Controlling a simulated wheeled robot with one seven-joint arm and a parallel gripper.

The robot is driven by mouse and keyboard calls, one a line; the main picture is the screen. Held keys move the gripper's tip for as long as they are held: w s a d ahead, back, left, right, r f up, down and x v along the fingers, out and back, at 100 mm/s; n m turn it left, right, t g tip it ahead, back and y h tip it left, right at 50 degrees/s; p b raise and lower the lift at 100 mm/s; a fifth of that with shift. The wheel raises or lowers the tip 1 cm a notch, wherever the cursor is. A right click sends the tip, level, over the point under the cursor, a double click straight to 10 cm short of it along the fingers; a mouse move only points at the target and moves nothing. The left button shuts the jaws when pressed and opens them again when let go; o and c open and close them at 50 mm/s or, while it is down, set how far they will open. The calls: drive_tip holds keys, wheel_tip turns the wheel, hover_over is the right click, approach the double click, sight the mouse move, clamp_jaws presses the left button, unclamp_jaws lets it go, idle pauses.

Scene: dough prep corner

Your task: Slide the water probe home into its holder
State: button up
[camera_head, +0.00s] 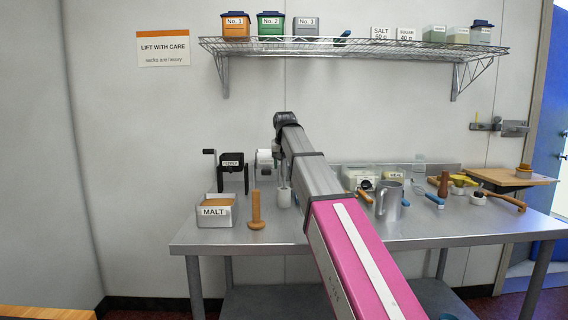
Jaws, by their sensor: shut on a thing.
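My gripper (281,166) hangs below the far end of my arm, over the back left part of the metal table, and my arm partly hides it. It is shut on a thin pale upright piece (283,182), which looks like the water probe. A small white cup-like piece (284,198) stands on the table directly below and looks like the holder. The thin piece appears in line with its top. I cannot tell whether its tip is inside or just above.
A malt bin (216,211), a wooden pestle-like piece (256,212) and a black hand-cranked device (232,172) stand to the left. A metal jug (388,201) and several tools are right of my arm. A wire shelf (350,47) runs above.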

drive_tip(key=shift+f, duration=0.55)
drive_tip(key=o, duration=1.3)
drive_tip(key=shift+v, duration=3.95)
drive_tip(key=shift+s, duration=0.15)
